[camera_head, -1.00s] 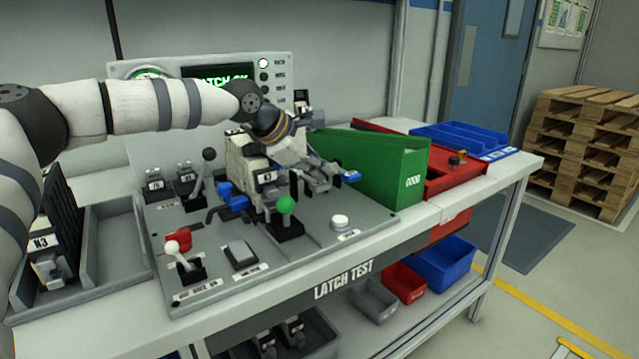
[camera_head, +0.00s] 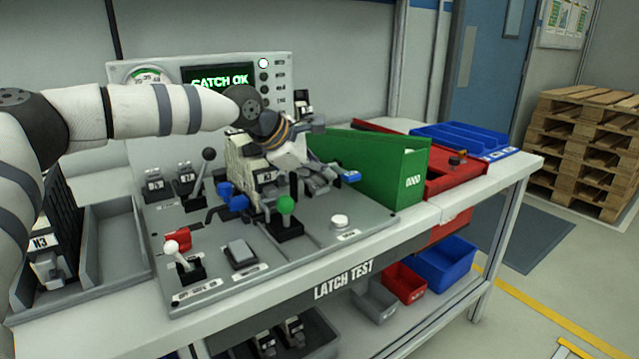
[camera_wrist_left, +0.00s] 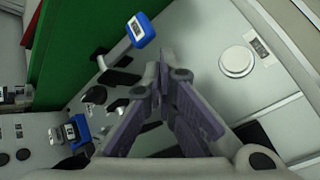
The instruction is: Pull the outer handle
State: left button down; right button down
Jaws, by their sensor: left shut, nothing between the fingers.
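A blue-tipped handle (camera_head: 350,177) sticks out at the right of the latch fixture, beside the green bin. It also shows at the upper middle of the left wrist view (camera_wrist_left: 141,30). More blue parts (camera_head: 236,202) sit at the fixture's left side. The pale latch unit (camera_head: 243,158) stands on the grey test panel (camera_head: 325,257). My left gripper (camera_head: 326,178) is over the right part of the fixture, just left of the blue-tipped handle. In the left wrist view its fingers (camera_wrist_left: 164,72) are together and empty, apart from the blue tip. My right gripper is not in view.
The green bin (camera_head: 405,172) stands close to the right of the gripper. A green-knobbed lever (camera_head: 286,204), a white round button (camera_head: 340,222) and a white-knobbed lever (camera_head: 171,247) are on the panel. The display (camera_head: 219,82) reads CATCH OK.

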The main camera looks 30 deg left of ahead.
aim_at(321, 187)
pick_arm(q)
jog(key=shift+f, duration=1.15)
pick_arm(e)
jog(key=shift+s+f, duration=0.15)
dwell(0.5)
pick_arm(q)
jog(key=shift+r, duration=0.1)
dwell(0.4)
jog(key=shift+r+p, duration=0.3)
jog(key=shift+r, duration=1.65)
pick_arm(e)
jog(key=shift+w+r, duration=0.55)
pick_arm(q)
notch_tip(321, 187, up, 5)
jog(key=shift+p, duration=0.45)
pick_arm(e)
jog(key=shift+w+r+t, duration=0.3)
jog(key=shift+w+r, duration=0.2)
